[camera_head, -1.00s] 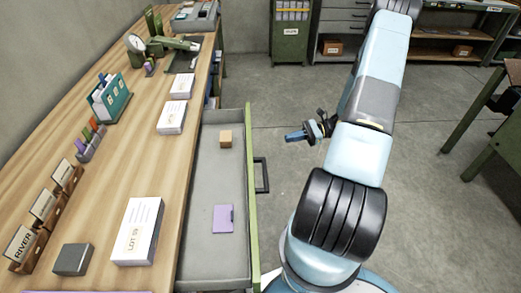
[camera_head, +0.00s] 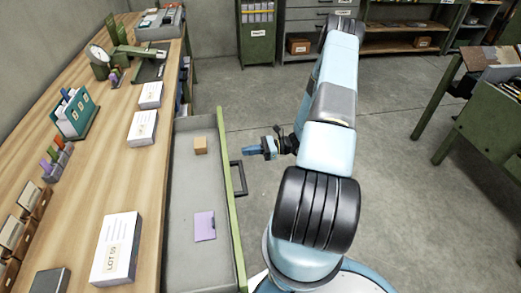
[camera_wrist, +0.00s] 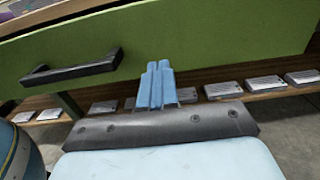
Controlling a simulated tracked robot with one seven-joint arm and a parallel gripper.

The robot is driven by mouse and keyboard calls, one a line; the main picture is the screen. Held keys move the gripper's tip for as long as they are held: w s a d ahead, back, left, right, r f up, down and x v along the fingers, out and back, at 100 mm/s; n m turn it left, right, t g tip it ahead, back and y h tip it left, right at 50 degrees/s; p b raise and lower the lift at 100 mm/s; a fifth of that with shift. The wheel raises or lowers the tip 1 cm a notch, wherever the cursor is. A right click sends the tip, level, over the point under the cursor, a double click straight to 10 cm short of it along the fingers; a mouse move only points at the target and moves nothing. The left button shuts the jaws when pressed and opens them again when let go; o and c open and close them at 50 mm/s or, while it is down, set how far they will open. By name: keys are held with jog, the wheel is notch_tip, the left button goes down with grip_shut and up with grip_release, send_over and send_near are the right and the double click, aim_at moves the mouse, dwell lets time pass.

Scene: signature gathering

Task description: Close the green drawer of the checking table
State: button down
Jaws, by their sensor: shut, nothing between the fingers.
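The green drawer (camera_head: 232,200) of the checking table (camera_head: 130,185) is pulled out, its grey inside open to view. A small tan block (camera_head: 201,145) and a purple card or booklet (camera_head: 205,226) lie in it. A dark handle (camera_head: 238,178) stands out from its front. My gripper (camera_head: 250,149) is shut and empty, on the outer side of the drawer front near the far end of the handle. In the wrist view, the shut fingers (camera_wrist: 158,65) point at the green front, to the right of the handle (camera_wrist: 75,70). I cannot tell whether they touch it.
Paper stacks (camera_head: 117,248), a teal file holder (camera_head: 75,112) and a green scale (camera_head: 110,60) stand on the tabletop. Another green bench (camera_head: 485,125) stands at the right. The floor (camera_head: 400,220) between is clear.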

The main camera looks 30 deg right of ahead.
jog(key=shift+x, duration=2.7)
jog(key=shift+a, duration=0.1)
